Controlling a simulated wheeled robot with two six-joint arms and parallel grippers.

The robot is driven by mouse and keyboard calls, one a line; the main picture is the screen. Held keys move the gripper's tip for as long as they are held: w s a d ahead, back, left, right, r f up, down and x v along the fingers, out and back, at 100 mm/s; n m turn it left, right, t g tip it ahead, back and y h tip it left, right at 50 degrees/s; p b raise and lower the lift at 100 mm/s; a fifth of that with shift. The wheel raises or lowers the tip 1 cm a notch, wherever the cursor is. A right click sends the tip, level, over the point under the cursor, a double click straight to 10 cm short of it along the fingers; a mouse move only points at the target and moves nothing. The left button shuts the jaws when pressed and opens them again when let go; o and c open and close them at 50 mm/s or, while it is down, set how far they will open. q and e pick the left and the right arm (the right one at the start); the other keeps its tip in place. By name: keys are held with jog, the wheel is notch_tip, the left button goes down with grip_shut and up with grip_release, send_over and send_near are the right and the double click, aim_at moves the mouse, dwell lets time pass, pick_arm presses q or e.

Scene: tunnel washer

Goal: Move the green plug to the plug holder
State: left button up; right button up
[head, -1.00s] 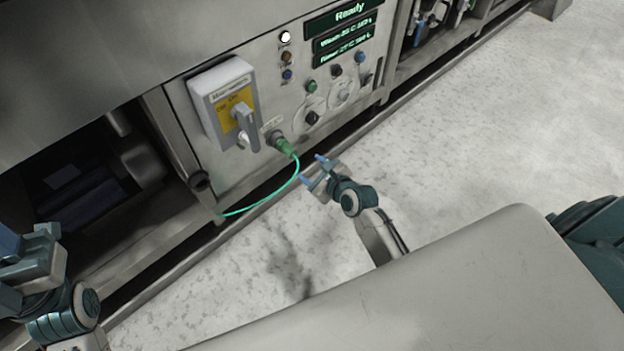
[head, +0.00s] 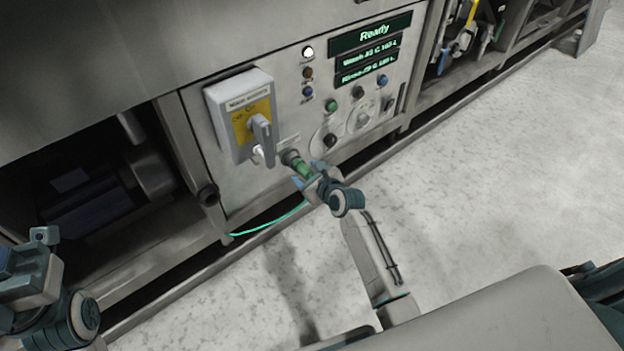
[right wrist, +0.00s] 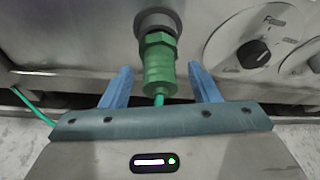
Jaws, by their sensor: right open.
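The green plug (head: 303,168) sits in a round socket (head: 290,156) on the machine's front panel, with a thin green cable (head: 262,228) hanging from it to the lower left. My right gripper (head: 310,175) is open with its blue fingers on either side of the plug. In the right wrist view the plug (right wrist: 159,64) stands between the two fingers (right wrist: 160,88), with a gap on each side. My left gripper (head: 30,262) is at the lower left, away from the plug; its fingertips are not clear. I cannot identify a plug holder.
A grey main switch box (head: 240,115) with a protruding handle (head: 263,138) is just above and left of the plug. Knobs and buttons (head: 330,141) lie to the right. A dark open bay (head: 95,185) is at left. The floor (head: 500,190) at right is clear.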

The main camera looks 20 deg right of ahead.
grip_shut()
dwell(0.4)
jog(key=shift+s, duration=0.15)
jog(key=shift+s+d+p, duration=0.25)
jog(key=shift+s+p, duration=0.3)
jog(key=shift+s, duration=0.1)
jog(key=shift+s+d+p, duration=0.3)
jog(key=shift+s+p, duration=0.25)
jog(key=shift+s, duration=0.15)
jog(key=shift+s+d+p, duration=0.25)
jog(key=shift+s+p, duration=0.3)
jog(key=shift+s, duration=0.1)
jog(key=shift+s, duration=0.15)
